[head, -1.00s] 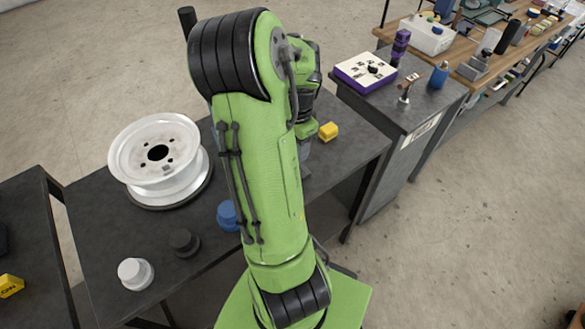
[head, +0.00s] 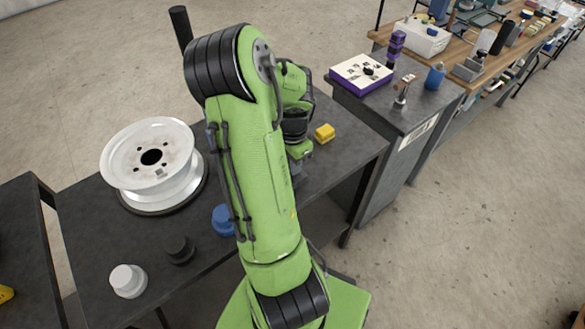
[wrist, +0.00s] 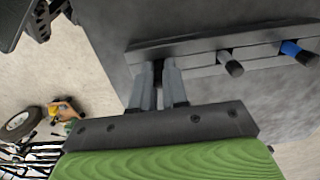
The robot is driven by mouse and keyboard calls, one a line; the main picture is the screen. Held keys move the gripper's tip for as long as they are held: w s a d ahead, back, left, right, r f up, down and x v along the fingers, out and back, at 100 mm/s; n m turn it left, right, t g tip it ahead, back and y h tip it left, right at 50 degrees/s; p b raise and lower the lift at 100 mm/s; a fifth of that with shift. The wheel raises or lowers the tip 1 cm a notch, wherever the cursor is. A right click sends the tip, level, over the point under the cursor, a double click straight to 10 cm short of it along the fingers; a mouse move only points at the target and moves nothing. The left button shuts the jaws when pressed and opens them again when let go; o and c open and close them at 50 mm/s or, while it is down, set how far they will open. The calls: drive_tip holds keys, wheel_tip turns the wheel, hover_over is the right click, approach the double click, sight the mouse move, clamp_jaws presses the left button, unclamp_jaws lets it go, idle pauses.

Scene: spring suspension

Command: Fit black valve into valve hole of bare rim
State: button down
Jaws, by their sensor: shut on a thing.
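The bare rim (head: 180,188) is white and lies flat on a dark round base on the dark table, left of my arm in the head view. Its valve hole cannot be made out for certain. In the wrist view, my gripper (wrist: 158,72) is shut on a dark piece, apparently the black valve (wrist: 158,73), at the left part of a grey rack (wrist: 195,50). Its fingers hide most of the valve, and I cannot tell whether it is still seated in the rack. In the head view my arm hides the fingertips.
To the right in the rack are a grey valve (wrist: 230,63) and a blue one (wrist: 297,50). On the table stand white (head: 128,281), black (head: 180,250) and blue (head: 223,220) knobs, and a yellow block (head: 325,132). A black post (head: 181,25) rises behind.

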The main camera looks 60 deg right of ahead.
drive_tip(key=shift+r, duration=0.15)
wheel_tip(320, 180, up, 10)
drive_tip(key=p, duration=0.2)
drive_tip(key=shift+p, duration=0.4)
